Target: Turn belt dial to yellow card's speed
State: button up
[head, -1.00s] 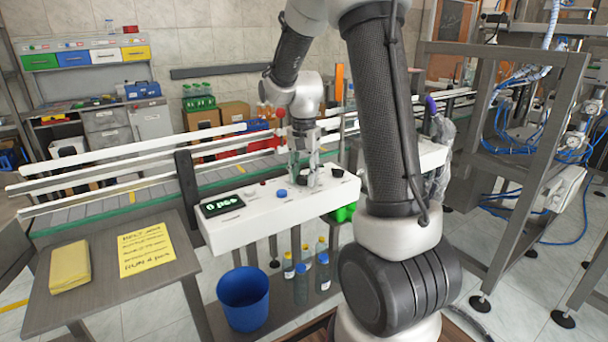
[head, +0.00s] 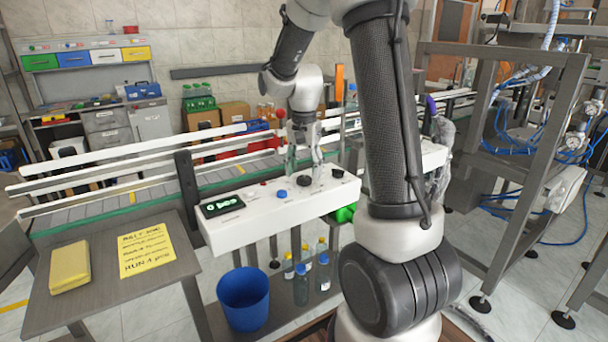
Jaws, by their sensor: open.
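The yellow card (head: 147,250) lies on the grey side table at left. It has dark handwriting, and its larger last line is too blurred to read surely. The white control panel (head: 245,225) stands right of it, with a dark display (head: 222,205) showing small pale characters I cannot read. A dark round dial (head: 304,181) sits on the panel top, and another black knob (head: 337,173) is to its right. I cannot tell from markings which is the belt dial. My gripper (head: 303,170) points down, open and empty, its fingers close above and around the first dial; contact is unclear.
A blue button (head: 281,194) and a small red button (head: 263,184) sit on the panel left of my gripper. A yellow pad (head: 69,267) lies beside the card. The conveyor rails (head: 110,167) run behind the panel. A blue bin (head: 243,298) stands below.

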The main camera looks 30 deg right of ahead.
aim_at(304, 178)
notch_tip(304, 178, up, 10)
jog(key=shift+r, duration=0.15)
dwell(0.6)
